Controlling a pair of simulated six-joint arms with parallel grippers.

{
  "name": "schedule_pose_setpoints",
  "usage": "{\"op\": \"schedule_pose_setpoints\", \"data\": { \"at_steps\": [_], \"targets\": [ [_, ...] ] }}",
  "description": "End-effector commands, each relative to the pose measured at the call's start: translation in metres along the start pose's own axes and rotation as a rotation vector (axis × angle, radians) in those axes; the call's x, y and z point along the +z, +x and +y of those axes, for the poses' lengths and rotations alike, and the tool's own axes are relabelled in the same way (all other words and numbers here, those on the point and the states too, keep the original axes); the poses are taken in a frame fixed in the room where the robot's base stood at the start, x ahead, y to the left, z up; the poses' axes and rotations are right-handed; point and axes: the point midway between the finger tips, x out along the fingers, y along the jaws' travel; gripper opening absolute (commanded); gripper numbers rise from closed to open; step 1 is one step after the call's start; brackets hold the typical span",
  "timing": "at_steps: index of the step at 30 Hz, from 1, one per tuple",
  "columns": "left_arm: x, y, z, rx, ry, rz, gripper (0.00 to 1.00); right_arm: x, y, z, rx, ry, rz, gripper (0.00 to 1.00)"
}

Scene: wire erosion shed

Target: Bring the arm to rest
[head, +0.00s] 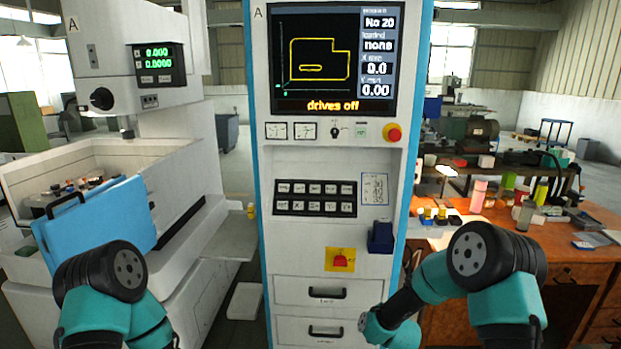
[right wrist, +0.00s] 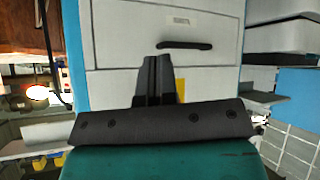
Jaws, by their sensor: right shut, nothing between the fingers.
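My right gripper (right wrist: 158,65) shows in the right wrist view with its two dark fingers together and nothing between them. It is in front of the white drawer fronts of the control cabinet. In the head view my right arm reaches down and left in front of the cabinet's lower right side, and its fingers cannot be made out. My left arm shows only as links at the lower left of the head view; its gripper is out of view. The control cabinet (head: 300,225) stands in the middle, its screen (head: 335,60) reading "drives off".
The white erosion machine (head: 150,85) with an open blue door (head: 95,230) stands left. A red button on a yellow plate (head: 340,260) and a dark blue box (head: 381,237) are on the cabinet front. A wooden bench (head: 450,240) with bottles and tools stands right.

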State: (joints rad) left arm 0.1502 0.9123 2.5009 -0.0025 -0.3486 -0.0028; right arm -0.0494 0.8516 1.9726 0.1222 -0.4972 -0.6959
Motion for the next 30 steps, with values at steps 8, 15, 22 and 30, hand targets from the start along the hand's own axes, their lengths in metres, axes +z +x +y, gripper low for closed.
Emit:
{"op": "schedule_pose_setpoints", "data": {
  "at_steps": [8,15,22,30],
  "targets": [
    [0.0,0.0,0.0,0.0,0.0,0.0,0.42,0.155,-0.052,-0.047,-0.13,0.327,-0.326,0.0],
    [0.0,0.0,0.0,0.0,0.0,0.0,0.42,0.255,-0.125,-0.092,-0.183,0.604,-0.61,0.0],
    [0.0,0.0,0.0,0.0,0.0,0.0,0.42,0.287,-0.161,-0.111,-0.19,0.718,-0.73,0.0],
    [0.0,0.0,0.0,0.0,0.0,0.0,0.42,0.287,-0.161,-0.111,-0.19,0.721,-0.731,0.0]
  ]
}}
